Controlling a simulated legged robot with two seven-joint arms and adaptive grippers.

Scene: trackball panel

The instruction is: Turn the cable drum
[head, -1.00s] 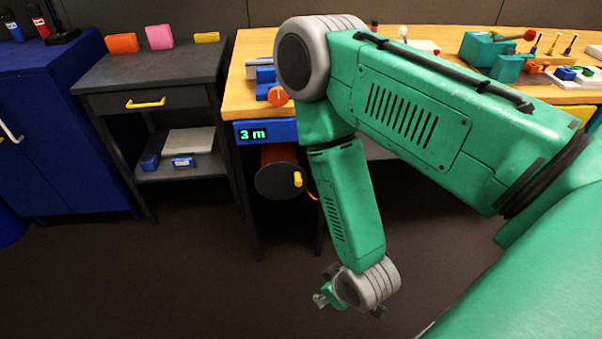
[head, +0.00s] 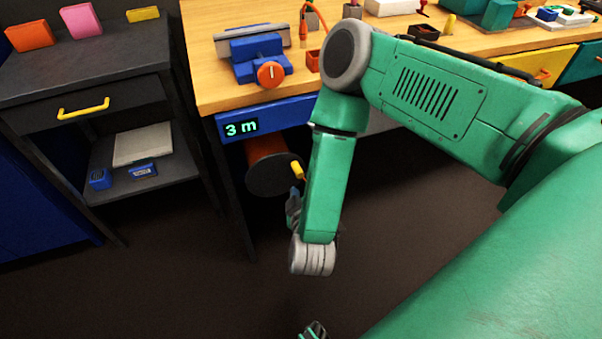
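The cable drum (head: 270,174) hangs under the left end of the wooden workbench, with a dark round face and an orange body behind it. A yellow crank handle (head: 297,170) sticks out near the right edge of its face. A blue panel above the drum has a display (head: 241,128) reading "3 m". My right gripper (head: 294,196) is just below the yellow handle, partly hidden by my wrist; I cannot tell whether its fingers touch the handle or how far apart they are. A small green and grey part (head: 314,331) at the bottom edge may be my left gripper.
The workbench top (head: 215,75) carries a blue device with an orange knob (head: 271,74) above the drum. A dark side table (head: 60,75) with a yellow-handled drawer stands to the left. A bench leg (head: 225,185) is left of the drum. The floor below is clear.

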